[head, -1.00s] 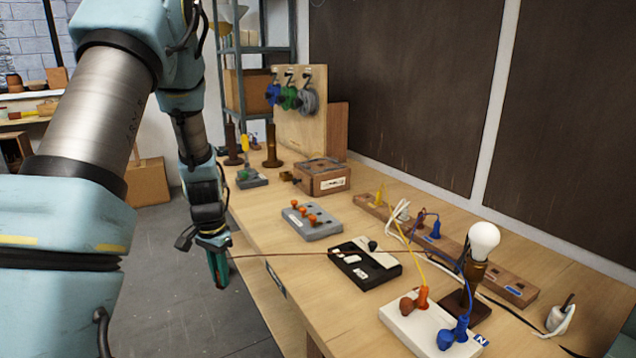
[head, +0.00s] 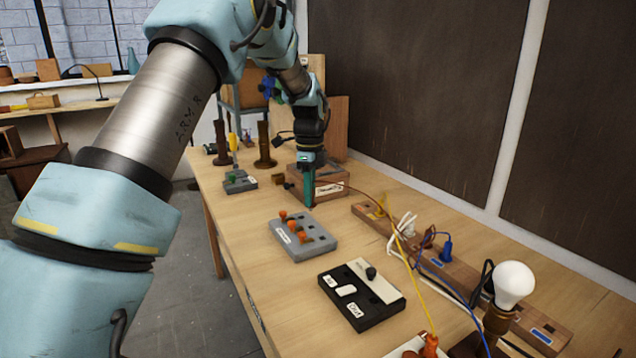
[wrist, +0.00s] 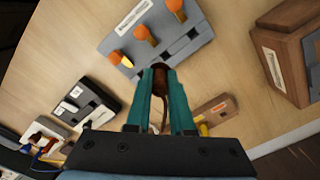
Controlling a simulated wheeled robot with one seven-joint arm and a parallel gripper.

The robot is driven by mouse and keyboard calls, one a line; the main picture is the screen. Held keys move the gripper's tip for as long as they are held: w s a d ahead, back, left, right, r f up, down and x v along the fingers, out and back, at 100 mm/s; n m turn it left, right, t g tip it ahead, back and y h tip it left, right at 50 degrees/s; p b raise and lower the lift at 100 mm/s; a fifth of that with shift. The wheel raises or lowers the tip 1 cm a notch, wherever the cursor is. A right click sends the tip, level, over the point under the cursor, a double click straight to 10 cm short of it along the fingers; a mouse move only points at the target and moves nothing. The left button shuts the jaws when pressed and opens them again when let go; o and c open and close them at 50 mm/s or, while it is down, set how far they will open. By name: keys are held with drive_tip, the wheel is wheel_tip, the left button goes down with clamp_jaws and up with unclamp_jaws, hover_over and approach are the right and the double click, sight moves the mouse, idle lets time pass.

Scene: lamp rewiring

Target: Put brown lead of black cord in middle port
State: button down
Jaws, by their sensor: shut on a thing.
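My gripper (head: 308,198) is shut on a brown lead end (wrist: 161,78), which shows between the teal fingers in the wrist view. The gripper points down above the table, in front of the wooden box. A thin brown wire (head: 352,187) trails right from the gripper towards the wooden strip (head: 364,213). The strip has a yellow lead (head: 381,205) at its far end and a blue plug (head: 446,248) farther along. The lamp (head: 513,287) stands at the lower right beside the strip. I cannot tell which port is the middle one.
A grey box with orange knobs (head: 302,240) and a black box (head: 357,305) lie nearer. A wooden box (head: 333,178) stands right behind the gripper. The white block (wrist: 62,133) with coloured plugs shows at lower left in the wrist view.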

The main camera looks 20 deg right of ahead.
drive_tip(key=shift+w+d, duration=0.3)
drive_tip(key=shift+w, duration=0.1)
drive_tip(key=shift+f+b, duration=1.75)
drive_tip(key=shift+f, duration=0.45)
drive_tip(key=shift+f+b, duration=0.3)
drive_tip(key=shift+f, duration=0.6)
drive_tip(key=shift+f, duration=0.5)
drive_tip(key=c, duration=0.7)
unclamp_jaws()
drive_tip(key=shift+r, duration=0.15)
